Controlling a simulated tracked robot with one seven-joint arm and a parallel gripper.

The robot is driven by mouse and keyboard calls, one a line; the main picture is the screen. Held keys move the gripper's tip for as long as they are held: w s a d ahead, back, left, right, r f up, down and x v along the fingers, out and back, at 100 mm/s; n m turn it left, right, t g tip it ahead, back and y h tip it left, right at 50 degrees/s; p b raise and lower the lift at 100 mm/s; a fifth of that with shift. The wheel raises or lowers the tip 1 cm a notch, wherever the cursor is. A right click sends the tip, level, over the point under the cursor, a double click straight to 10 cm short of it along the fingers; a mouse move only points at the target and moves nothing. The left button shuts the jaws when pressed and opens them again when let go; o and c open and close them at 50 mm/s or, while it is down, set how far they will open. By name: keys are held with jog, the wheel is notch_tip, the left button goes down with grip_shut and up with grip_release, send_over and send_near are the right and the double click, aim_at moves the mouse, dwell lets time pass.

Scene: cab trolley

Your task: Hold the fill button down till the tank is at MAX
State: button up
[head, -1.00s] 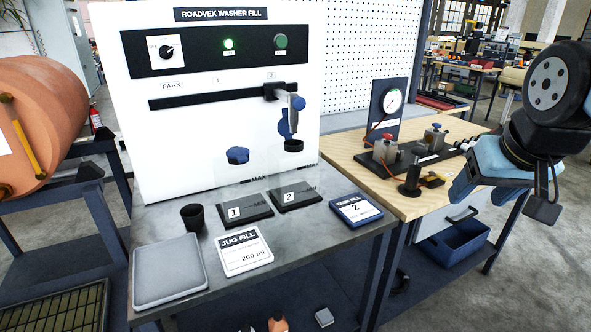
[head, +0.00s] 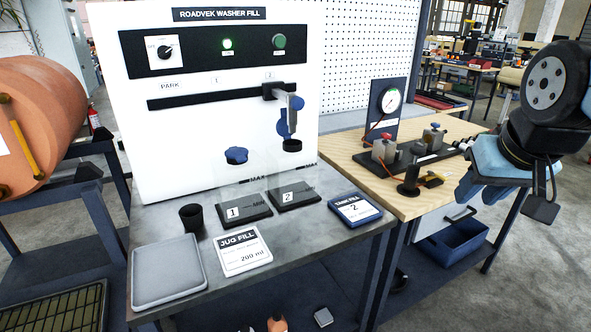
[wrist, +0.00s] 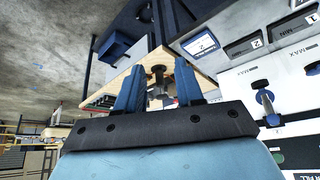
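The nozzle carriage (head: 285,95) sits at mark 2 on the black rail, above the right-hand tank. The clear tanks stand on bases 1 (head: 243,211) and 2 (head: 293,196), with MIN and MAX marks; I cannot make out liquid. The tank fill card (head: 355,209) reads 2. My gripper (wrist: 158,80) is open and empty, its blue fingers apart. In the head view it hangs at the right, well away from the panel.
A jug fill card (head: 243,251) reading 200 ml, a black cup (head: 191,218) and a grey tray (head: 167,273) lie on the bench. A wooden bench (head: 400,203) with a gauge (head: 390,99) and fittings stands between the panel and my arm.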

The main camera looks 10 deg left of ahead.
grip_shut()
dwell(1.3)
